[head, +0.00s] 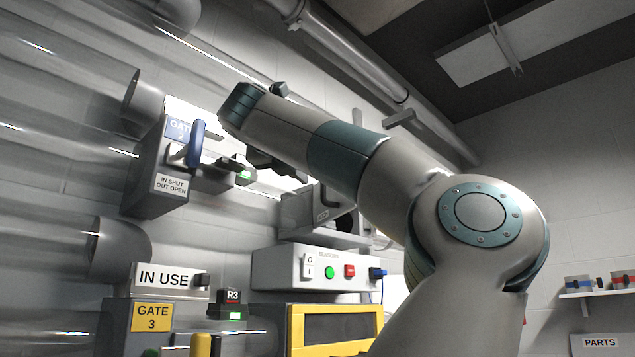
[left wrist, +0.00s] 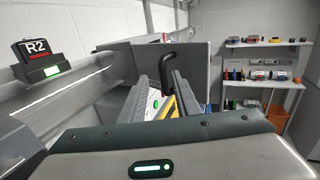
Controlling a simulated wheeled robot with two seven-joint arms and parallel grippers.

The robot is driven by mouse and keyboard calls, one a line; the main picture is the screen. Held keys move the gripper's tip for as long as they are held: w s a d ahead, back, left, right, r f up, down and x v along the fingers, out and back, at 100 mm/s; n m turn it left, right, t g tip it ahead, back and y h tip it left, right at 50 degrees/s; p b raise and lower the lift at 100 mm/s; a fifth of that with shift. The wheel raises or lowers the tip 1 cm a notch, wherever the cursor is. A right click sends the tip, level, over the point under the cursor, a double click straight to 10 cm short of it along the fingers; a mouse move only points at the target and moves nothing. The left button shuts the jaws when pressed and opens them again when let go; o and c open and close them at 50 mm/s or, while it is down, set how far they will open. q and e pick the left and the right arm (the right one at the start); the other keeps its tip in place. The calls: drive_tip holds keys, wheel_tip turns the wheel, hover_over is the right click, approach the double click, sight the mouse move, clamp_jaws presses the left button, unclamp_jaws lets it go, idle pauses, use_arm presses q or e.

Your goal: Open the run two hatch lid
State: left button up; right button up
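The R2 tag (left wrist: 38,50) with a green light sits on a clear tube at the left of the left wrist view. Beyond it stands a grey hatch box (left wrist: 195,63) with a black curved handle (left wrist: 170,56). In the head view the hatch (head: 300,213) is partly hidden behind my arm. My left gripper (left wrist: 160,80) is open, its two fingers apart, pointing at the handle. The handle shows near and between the fingertips; I cannot tell whether they touch it. I cannot tell how the lid sits. My right gripper is not in view.
A gate unit with a blue handle (head: 195,142) stands left of my arm. Below are a control box (head: 275,268) with green and red buttons, a yellow-framed cabinet (head: 296,335) and an IN USE sign (head: 165,280). Clear tubes line the left. Shelves (left wrist: 265,43) stand far right.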

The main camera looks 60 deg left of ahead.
use_arm(q)
drive_tip(key=v, duration=1.2)
drive_tip(key=shift+s+b, duration=0.2)
drive_tip(key=shift+b, duration=0.15)
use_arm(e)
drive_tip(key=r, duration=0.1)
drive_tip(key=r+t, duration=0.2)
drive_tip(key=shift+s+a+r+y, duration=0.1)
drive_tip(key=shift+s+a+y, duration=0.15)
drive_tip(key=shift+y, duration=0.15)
use_arm(q)
drive_tip(key=shift+w, duration=0.1)
